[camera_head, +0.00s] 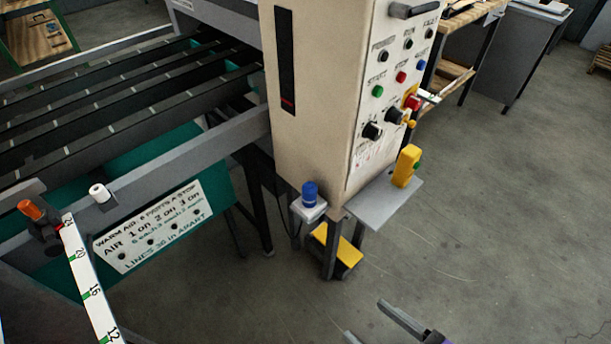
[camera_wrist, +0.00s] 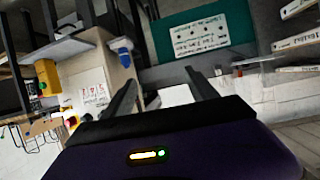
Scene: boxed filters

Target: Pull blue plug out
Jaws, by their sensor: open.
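The blue plug (camera_head: 309,193) stands upright in a pale socket box (camera_head: 308,212) at the lower front corner of the cream control cabinet (camera_head: 315,90). In the wrist view the plug (camera_wrist: 122,45) shows up and to the left of my fingers. My gripper (camera_head: 365,319) is at the bottom edge of the head view, below and to the right of the plug and apart from it. In the wrist view my gripper (camera_wrist: 161,78) has its two fingers spread with nothing held between them. The plug's pins are hidden in the socket.
A grey shelf (camera_head: 380,208) with a yellow handheld device (camera_head: 407,166) juts out right of the plug. A yellow pedal (camera_head: 335,250) lies on the floor below. A conveyor frame (camera_head: 190,145) and a sign (camera_head: 150,228) are on the left.

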